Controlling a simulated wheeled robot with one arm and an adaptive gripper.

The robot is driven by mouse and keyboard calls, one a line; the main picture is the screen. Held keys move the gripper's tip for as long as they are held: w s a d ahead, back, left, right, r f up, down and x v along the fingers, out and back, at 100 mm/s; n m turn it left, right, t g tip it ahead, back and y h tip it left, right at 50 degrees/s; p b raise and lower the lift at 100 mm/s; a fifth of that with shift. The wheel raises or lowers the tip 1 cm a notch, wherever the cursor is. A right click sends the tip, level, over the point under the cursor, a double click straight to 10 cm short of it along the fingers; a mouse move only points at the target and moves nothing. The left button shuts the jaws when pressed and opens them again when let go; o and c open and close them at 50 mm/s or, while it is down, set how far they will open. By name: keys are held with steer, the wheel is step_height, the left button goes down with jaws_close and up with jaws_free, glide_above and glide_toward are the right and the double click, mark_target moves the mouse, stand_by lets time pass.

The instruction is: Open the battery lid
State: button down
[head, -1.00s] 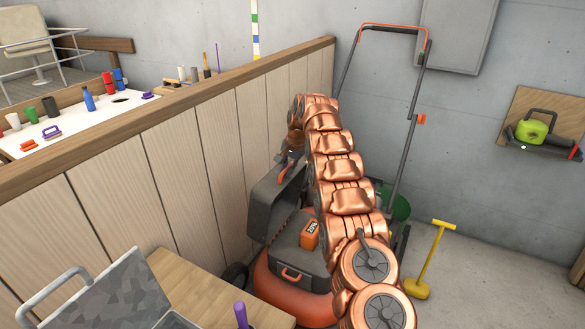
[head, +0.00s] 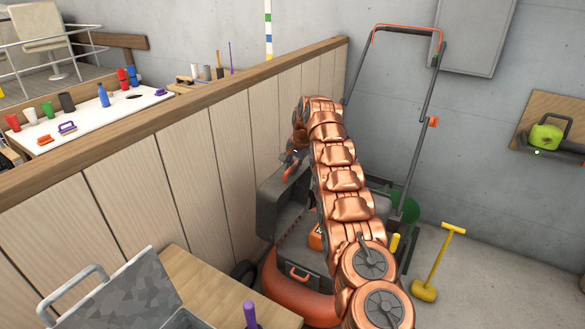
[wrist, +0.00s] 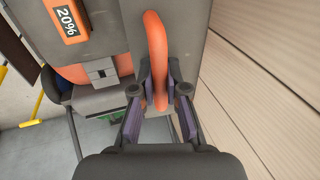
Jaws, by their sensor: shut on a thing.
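The mower's dark grey battery lid (head: 268,212) stands raised at the left of the mower, beside the wooden partition. My gripper (head: 293,160) is at the lid's upper edge, partly hidden by my copper arm. In the wrist view my gripper (wrist: 159,92) is shut on the lid's curved orange handle (wrist: 156,38), with a finger on each side. The orange battery (head: 316,238) sits in the bay, mostly hidden by my arm. It also shows in the wrist view (wrist: 67,18), marked 20%.
The wooden partition (head: 225,140) stands close on the lid's left. A wooden table (head: 200,285) with an open grey case is at the front left. The mower's push handle (head: 428,85) rises behind. A yellow tool (head: 438,262) stands on the right floor.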

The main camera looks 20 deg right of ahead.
steer(key=c, duration=1.2)
jaws_free()
steer(key=shift+v, duration=1.55)
steer(key=shift+s+d+f, duration=0.1)
steer(key=shift+s+d, duration=0.9)
steer(key=shift+s, duration=0.75)
steer(key=shift+s+d+r, duration=0.1)
steer(key=shift+s+d, duration=0.85)
steer(key=shift+s, duration=0.85)
steer(key=shift+s+d+f, duration=0.1)
steer(key=shift+s+d, duration=0.9)
steer(key=shift+s, duration=0.75)
steer(key=shift+a, duration=0.1)
